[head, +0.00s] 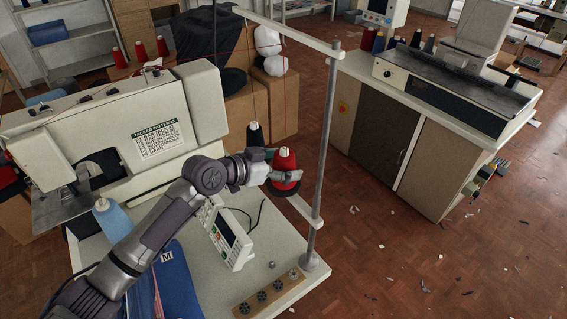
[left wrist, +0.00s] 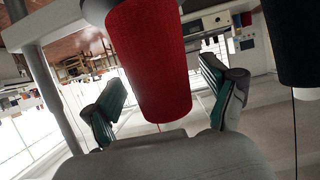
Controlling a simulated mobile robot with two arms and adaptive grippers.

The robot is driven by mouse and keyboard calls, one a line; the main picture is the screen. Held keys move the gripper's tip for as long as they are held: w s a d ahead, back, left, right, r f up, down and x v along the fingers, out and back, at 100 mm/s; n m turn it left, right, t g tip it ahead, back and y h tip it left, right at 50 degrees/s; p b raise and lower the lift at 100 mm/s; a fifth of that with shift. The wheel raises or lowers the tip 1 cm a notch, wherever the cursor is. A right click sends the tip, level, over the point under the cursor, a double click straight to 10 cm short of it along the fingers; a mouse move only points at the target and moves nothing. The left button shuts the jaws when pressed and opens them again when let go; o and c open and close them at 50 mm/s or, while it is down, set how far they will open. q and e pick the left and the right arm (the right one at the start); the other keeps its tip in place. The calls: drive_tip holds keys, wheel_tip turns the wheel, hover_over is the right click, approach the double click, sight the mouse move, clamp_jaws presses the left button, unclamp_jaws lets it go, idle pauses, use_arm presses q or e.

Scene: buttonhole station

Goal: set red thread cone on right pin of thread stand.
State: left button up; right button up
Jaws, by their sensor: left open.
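The red thread cone (head: 285,160) stands upright at the right end of the thread stand, over a dark round disc (head: 284,188). The thread stand (head: 322,150) has a grey pole with a white lower arm and an upper bar. My left gripper (head: 279,172) is at the cone, its fingers open on either side of it. In the left wrist view the red cone (left wrist: 150,65) fills the middle, between the open fingers, with gaps at their tips. A black cone (head: 255,136) stands left of the red one. The right pin is hidden. My right gripper is out of view.
A sewing machine (head: 120,125) stands on the left. A blue cone (head: 112,220) stands near the machine.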

use_arm(q)
drive_tip(key=shift+a, duration=0.1)
drive_tip(key=shift+s+a+r, duration=0.1)
drive_tip(key=shift+s+a, duration=0.15)
drive_tip(key=shift+a, duration=0.05)
drive_tip(key=v, duration=1.1)
drive_tip(key=shift+r, duration=0.15)
